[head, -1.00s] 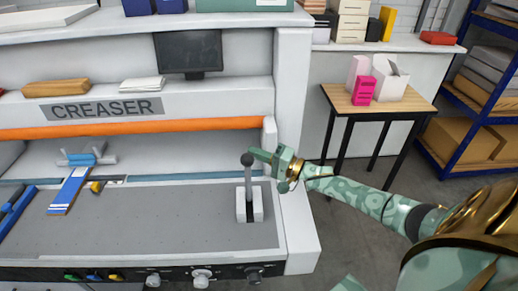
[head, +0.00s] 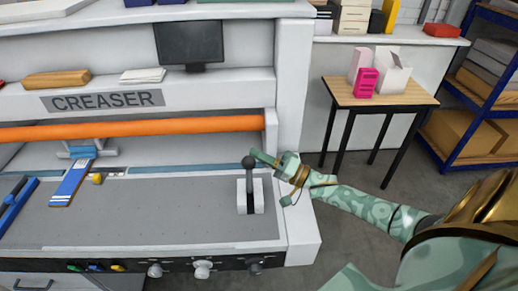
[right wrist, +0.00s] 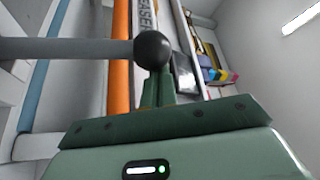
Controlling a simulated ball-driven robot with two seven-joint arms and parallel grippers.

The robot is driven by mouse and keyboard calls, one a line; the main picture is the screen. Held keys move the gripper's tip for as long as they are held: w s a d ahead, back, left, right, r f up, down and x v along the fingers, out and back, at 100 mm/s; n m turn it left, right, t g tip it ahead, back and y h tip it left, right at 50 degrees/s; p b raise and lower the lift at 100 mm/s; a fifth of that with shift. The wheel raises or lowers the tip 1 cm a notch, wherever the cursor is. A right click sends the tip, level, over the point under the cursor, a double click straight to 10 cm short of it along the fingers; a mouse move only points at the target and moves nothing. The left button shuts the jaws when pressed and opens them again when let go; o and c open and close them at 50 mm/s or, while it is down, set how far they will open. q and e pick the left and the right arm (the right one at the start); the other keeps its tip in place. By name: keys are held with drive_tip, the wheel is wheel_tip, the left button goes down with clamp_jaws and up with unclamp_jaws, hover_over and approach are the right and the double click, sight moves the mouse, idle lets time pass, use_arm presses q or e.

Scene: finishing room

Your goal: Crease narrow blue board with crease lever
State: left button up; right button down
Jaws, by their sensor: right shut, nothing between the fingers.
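The narrow blue board (head: 69,186), with a white stripe near its front end, lies on the creaser's grey bed (head: 160,215) at the left, its far end by a light-blue stop (head: 82,152). The crease lever (head: 249,177) stands in a white bracket (head: 250,197) at the bed's right. Its black knob also shows in the right wrist view (right wrist: 152,49). My right gripper (head: 262,156) is shut and empty, its fingertips right at the knob; I cannot tell if they touch. The orange bar (head: 130,128) spans the machine above the bed. My left gripper is not in view.
A dark blue guide (head: 17,205) lies at the bed's left edge. A yellow knob (head: 97,179) sits beside the board. A monitor (head: 189,43) stands above. A small table (head: 420,100) with boxes stands at the right. Bare floor shows between it and the machine.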

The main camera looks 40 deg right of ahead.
drive_tip(key=s+a+f+n+g+y+b, duration=0.2)
drive_tip(key=s+a+f+n+y+b, duration=0.3)
drive_tip(key=s+n, duration=0.5)
drive_tip(key=shift+a+f+n+y+b, duration=0.4)
drive_tip(key=shift+a+n+y+b, duration=0.3)
drive_tip(key=shift+b, duration=0.4)
drive_tip(key=shift+s+f, duration=0.1)
drive_tip(key=shift+f, duration=0.1)
wheel_tip(320, 180, up, 5)
drive_tip(key=d+p, duration=0.1)
drive_tip(key=p, duration=0.3)
drive_tip(key=w+b+v, duration=0.1)
drive_tip(key=b+v, duration=0.2)
drive_tip(key=v, duration=0.7)
drive_tip(key=shift+d+f, duration=0.3)
drive_tip(key=shift+f, duration=0.1)
